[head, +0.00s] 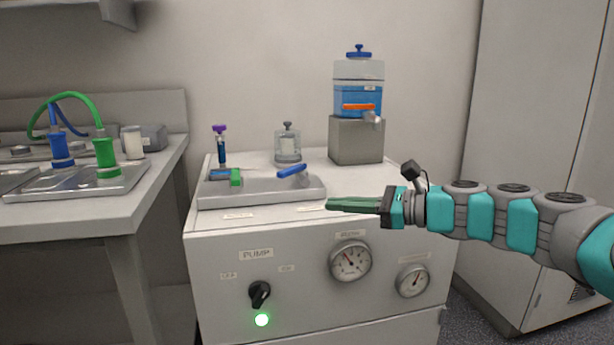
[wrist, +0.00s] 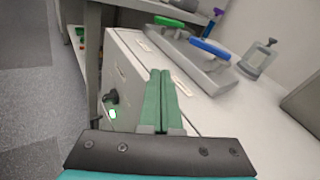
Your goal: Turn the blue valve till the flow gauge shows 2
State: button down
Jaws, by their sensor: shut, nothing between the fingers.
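A blue valve handle (head: 292,170) lies at the right part of a grey tray on the pump cabinet; it also shows in the wrist view (wrist: 210,48). A larger round gauge (head: 350,261) is on the cabinet front, its needle tilted up and left. A smaller gauge (head: 412,281) sits to its right. Their labels and numbers are too small to read, so I cannot tell which is the flow gauge. My gripper (head: 330,204) has its green fingers shut and empty over the cabinet's front edge, right of and nearer than the blue handle, apart from it. The fingers also show in the wrist view (wrist: 160,75).
A green handle (head: 236,177) is left of the blue one in the tray (head: 262,191). A purple-topped tube (head: 221,147), a glass jar (head: 288,145) and a blue-liquid tank (head: 358,88) stand behind. The pump switch (head: 259,293) has a lit green lamp (head: 261,320) below.

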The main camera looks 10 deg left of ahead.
aim_at(292, 173)
jog(key=w+d+m+t, duration=0.1)
jog(key=w, duration=0.1)
jog(key=w+d+r+m, duration=0.1)
jog(key=w+d, duration=0.1)
jog(key=w+d+m+t, duration=0.1)
jog(key=m, duration=0.1)
jog(key=shift+w+d+r+t+y, duration=0.15)
jog(key=shift+w+r+t+y, duration=0.15)
jog(key=shift+w+y, duration=0.1)
jog(key=x, duration=1.3)
jog(key=shift+w+a, duration=0.1)
jog(key=shift+a, duration=0.3)
jog(key=shift+a, duration=0.15)
jog(key=shift+a+m+t+h, duration=0.3)
jog(key=shift+a+m+t, duration=0.05)
jog(key=shift+m+t, duration=0.05)
jog(key=shift+w+a+m+t+h, duration=0.1)
jog(key=shift+a+m+t+h, duration=0.3)
jog(key=shift+t, duration=0.3)
jog(key=shift+d+f, duration=0.1)
jog(key=shift+d, duration=0.05)
jog(key=shift+d, duration=0.1)
